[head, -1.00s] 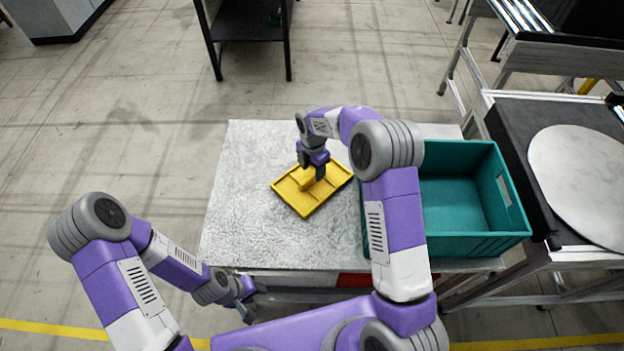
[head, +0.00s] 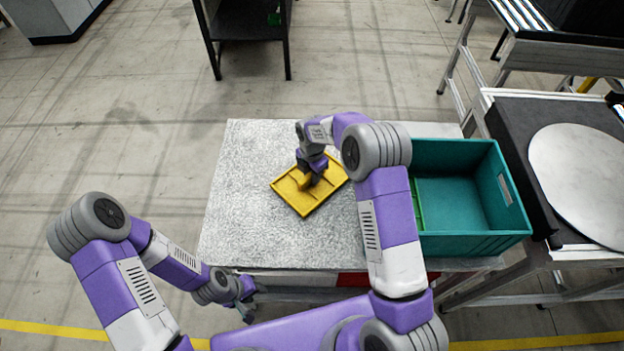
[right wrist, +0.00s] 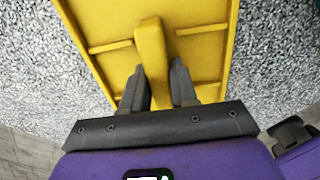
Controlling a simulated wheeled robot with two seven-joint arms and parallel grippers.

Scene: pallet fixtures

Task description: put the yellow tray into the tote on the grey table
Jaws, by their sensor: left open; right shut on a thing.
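The yellow tray (head: 301,203) is on the grey table (head: 240,190), turned at an angle. My right gripper (head: 309,181) is over its middle. In the right wrist view my right gripper (right wrist: 157,88) has its two dark fingers on either side of the raised handle of the yellow tray (right wrist: 200,65), shut on it. Whether the tray is clear of the table top, I cannot tell. My left gripper (head: 247,305) is open and empty by the table's front edge.
A stand with a dark top and a pale round plate (head: 580,180) is right of the tote. A dark shelf (head: 245,30) stands behind the table. The left part of the table top is bare.

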